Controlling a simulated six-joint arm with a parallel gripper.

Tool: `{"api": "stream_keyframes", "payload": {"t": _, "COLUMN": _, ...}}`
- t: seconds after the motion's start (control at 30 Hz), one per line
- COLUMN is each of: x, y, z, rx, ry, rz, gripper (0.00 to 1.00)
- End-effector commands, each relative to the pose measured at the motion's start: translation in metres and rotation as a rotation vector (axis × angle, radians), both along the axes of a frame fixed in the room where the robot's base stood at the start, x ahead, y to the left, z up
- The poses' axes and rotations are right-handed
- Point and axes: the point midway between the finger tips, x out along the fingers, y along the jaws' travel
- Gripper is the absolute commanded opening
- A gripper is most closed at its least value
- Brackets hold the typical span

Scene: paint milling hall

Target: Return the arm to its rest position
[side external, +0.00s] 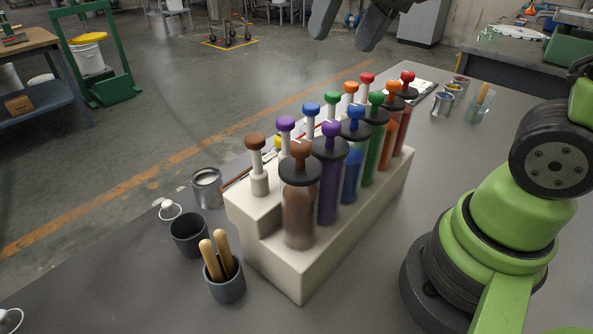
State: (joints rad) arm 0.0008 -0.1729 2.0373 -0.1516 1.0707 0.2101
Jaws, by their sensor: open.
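My gripper (340,41) is at the top edge of the side external view, high above the far part of the table. Its two dark fingers are apart with nothing visible between them. The rest of the gripper is cut off by the frame. My green arm's base and lower links stand at the right, beside the rack. The middle of my arm is out of view.
A cream stepped rack (273,272) holds coloured tubes and knobbed plungers mid-table. Left of it stand a metal can (207,190), a dark empty cup (189,236) and a cup with wooden handles (226,287). Small pots and a glass jar (479,108) stand beyond the rack.

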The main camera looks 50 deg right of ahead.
Motion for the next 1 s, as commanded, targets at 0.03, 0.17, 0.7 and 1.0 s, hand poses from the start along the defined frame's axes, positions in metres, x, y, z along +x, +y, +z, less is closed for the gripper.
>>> {"api": "stream_keyframes", "payload": {"t": 0.03, "x": -0.019, "y": 0.002, "z": 0.005, "rx": 0.000, "ry": -0.052, "rz": 0.028, "gripper": 0.57}}
{"api": "stream_keyframes", "payload": {"t": 0.17, "x": -0.056, "y": 0.006, "z": 0.005, "rx": -0.010, "ry": -0.158, "rz": 0.098, "gripper": 0.57}}
{"api": "stream_keyframes", "payload": {"t": 0.7, "x": -0.097, "y": 0.010, "z": -0.008, "rx": -0.034, "ry": -0.290, "rz": 0.181, "gripper": 0.57}}
{"api": "stream_keyframes", "payload": {"t": 1.0, "x": -0.097, "y": 0.010, "z": -0.008, "rx": -0.033, "ry": -0.290, "rz": 0.180, "gripper": 0.57}}
